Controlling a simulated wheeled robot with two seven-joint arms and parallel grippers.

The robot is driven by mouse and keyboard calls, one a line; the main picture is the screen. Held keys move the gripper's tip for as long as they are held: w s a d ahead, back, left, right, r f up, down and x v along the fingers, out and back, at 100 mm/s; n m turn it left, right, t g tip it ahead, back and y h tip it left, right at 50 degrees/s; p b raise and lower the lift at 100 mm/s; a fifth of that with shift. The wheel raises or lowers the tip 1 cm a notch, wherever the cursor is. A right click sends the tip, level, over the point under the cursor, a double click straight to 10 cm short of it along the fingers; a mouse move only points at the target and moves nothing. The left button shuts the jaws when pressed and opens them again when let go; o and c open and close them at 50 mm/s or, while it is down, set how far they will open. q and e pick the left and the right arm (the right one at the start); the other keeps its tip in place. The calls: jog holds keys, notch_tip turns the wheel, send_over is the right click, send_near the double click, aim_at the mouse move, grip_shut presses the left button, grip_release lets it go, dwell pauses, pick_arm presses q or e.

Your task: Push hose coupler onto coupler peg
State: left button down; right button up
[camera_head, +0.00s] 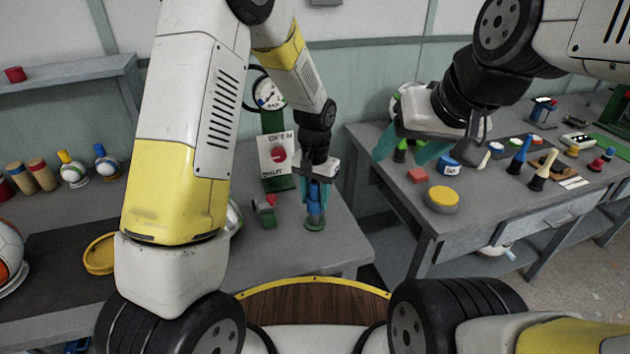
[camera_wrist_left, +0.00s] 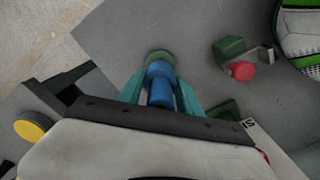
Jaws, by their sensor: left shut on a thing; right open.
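My left gripper (camera_head: 316,202) points down with its teal fingers shut around a blue hose coupler (camera_head: 315,192). The coupler is upright, directly above the round green base of the coupler peg (camera_head: 314,225) near the front edge of the left table. In the left wrist view the blue coupler (camera_wrist_left: 160,88) lies between the fingers, lined up with the green base (camera_wrist_left: 160,56). The peg's shaft is hidden, and I cannot tell how far the coupler is over it. My right gripper (camera_head: 408,150) is open and empty above the right table.
A green panel with a gauge (camera_head: 269,93) and red knob (camera_head: 278,154) stands behind. A small green clamp with a red end (camera_head: 266,211) is left of the peg. The right table (camera_head: 480,204) holds a yellow disc (camera_head: 442,197) and several small parts. A gap separates the tables.

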aim_at(315, 187)
pick_arm(q)
jog(key=shift+f, duration=2.1)
jog(key=c, duration=0.7)
grip_release()
jog(key=shift+c, duration=0.2)
notch_tip(315, 187, up, 8)
jog(key=shift+f, duration=0.1)
